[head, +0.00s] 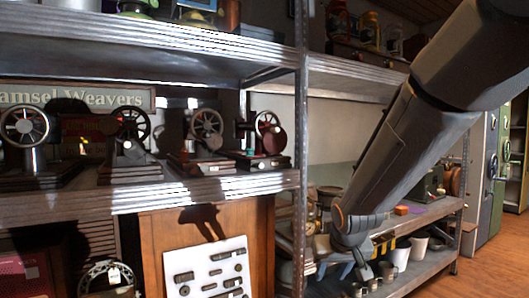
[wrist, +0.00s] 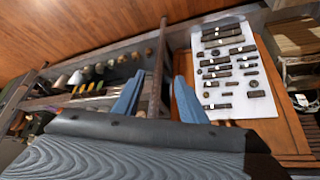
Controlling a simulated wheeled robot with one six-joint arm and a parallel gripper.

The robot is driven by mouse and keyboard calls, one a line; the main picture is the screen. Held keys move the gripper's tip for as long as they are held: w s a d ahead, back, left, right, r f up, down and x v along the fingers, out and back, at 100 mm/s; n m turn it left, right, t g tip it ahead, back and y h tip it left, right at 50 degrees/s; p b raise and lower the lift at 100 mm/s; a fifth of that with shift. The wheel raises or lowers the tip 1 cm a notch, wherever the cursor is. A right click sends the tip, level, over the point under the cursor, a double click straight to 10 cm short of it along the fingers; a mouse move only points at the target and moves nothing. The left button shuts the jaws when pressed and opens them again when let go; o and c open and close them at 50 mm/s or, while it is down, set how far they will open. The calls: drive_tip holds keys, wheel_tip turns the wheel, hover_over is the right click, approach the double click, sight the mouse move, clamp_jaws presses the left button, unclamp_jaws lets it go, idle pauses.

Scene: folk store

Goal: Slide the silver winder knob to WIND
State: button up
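I cannot make out the silver winder knob or a WIND mark in either view. Several old hand-wheel machines stand on the metal shelf at the left of the head view: one at far left (head: 30,140), one beside it (head: 128,145), one in the middle (head: 206,135) and one with a red wheel (head: 268,140). My gripper (head: 347,270) hangs low and right of these machines, apart from them, near the shelf post. In the wrist view my gripper (wrist: 158,98) shows two blue fingers spread apart with nothing between them.
A white board of dark parts (head: 212,255) leans on a wooden panel (head: 155,250) below the machines; it also shows in the wrist view (wrist: 262,108). The shelf post (head: 301,120) stands between machines and gripper. A lower right shelf holds cups (head: 400,257). Wooden floor (head: 495,255) is clear.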

drive_tip(key=w+a+r+t+y+p, duration=0.1)
drive_tip(key=w+a+r+t+p, duration=0.25)
drive_tip(key=w+r, duration=0.6)
drive_tip(key=n+t+y+p, duration=0.3)
drive_tip(key=t+y+p, duration=0.2)
drive_tip(key=y+p, duration=0.55)
approach(261, 166)
drive_tip(key=a+r+h+p, duration=0.1)
drive_tip(key=h, duration=0.1)
drive_tip(key=shift+n, duration=0.3)
drive_tip(key=shift+p+x, duration=1.4)
drive_tip(key=shift+x, duration=2.9)
drive_tip(key=shift+d, duration=0.1)
drive_tip(key=shift+c, duration=0.4)
clamp_jaws()
